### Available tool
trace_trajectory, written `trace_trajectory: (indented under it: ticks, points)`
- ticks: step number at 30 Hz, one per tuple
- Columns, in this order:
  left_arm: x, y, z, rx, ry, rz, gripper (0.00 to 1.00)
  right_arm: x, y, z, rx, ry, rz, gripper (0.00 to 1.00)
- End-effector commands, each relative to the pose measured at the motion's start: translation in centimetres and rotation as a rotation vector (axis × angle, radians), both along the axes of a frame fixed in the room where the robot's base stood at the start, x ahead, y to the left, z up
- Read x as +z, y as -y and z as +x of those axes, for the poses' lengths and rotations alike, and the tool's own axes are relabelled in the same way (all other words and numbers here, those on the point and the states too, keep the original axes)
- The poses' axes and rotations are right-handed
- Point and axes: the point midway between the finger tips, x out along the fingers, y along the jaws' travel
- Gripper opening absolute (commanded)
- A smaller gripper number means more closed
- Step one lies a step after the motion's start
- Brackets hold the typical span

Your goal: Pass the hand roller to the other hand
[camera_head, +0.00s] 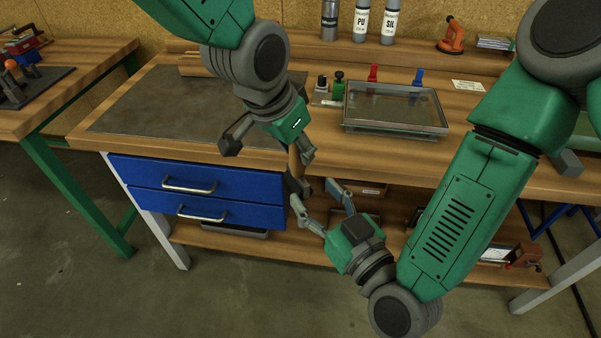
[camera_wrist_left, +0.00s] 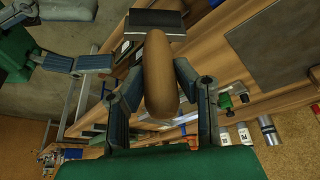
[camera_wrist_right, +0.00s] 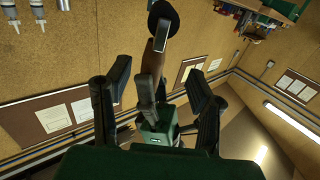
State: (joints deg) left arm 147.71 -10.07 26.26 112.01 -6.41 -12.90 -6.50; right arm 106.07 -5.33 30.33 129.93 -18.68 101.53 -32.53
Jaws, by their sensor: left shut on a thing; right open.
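The hand roller has a wooden handle and a dark roller head. In the left wrist view the handle (camera_wrist_left: 158,75) is between the fingers of my left gripper (camera_wrist_left: 157,82), with the dark head (camera_wrist_left: 155,23) beyond. My right gripper (camera_head: 318,195) is open and empty just below the roller head. In the right wrist view the roller's head (camera_wrist_right: 163,16) is beyond the open fingers of my right gripper (camera_wrist_right: 158,95).
A glass-topped frame (camera_head: 395,108) lies on the workbench (camera_head: 250,158), with small bottles and clamps behind it. Blue drawers (camera_head: 220,180) are under the bench at left, and a lower shelf (camera_head: 215,240) carries items. The floor in front is clear.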

Motion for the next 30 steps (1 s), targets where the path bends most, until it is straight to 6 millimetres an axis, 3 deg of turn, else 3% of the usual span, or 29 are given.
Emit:
trace_trajectory:
  ticks: [3,10,24,25,29,30]
  points:
    - [0.0,0.0,0.0,0.000,0.001,-0.001,0.00,0.1,-1.4,2.1,-0.001,0.003,0.002,0.49]
    - [0.1,0.0,0.0,0.000,0.001,-0.001,0.00,0.0,-3.4,4.9,-0.001,0.001,0.001,0.49]
    - [0.1,0.0,0.0,0.000,0.002,-0.001,0.00,0.0,-4.2,6.1,0.000,-0.002,0.000,0.49]
    - [0.1,0.0,0.0,0.000,0.002,-0.001,0.00,0.0,-4.2,6.1,0.000,-0.002,0.000,0.45]
    - [0.1,0.0,0.0,0.000,0.002,-0.001,0.00,0.0,-4.2,6.1,0.001,-0.002,0.000,0.00]
    - [0.1,0.0,0.0,0.000,0.003,-0.001,0.00,0.0,-4.3,6.0,0.002,-0.001,0.000,0.00]
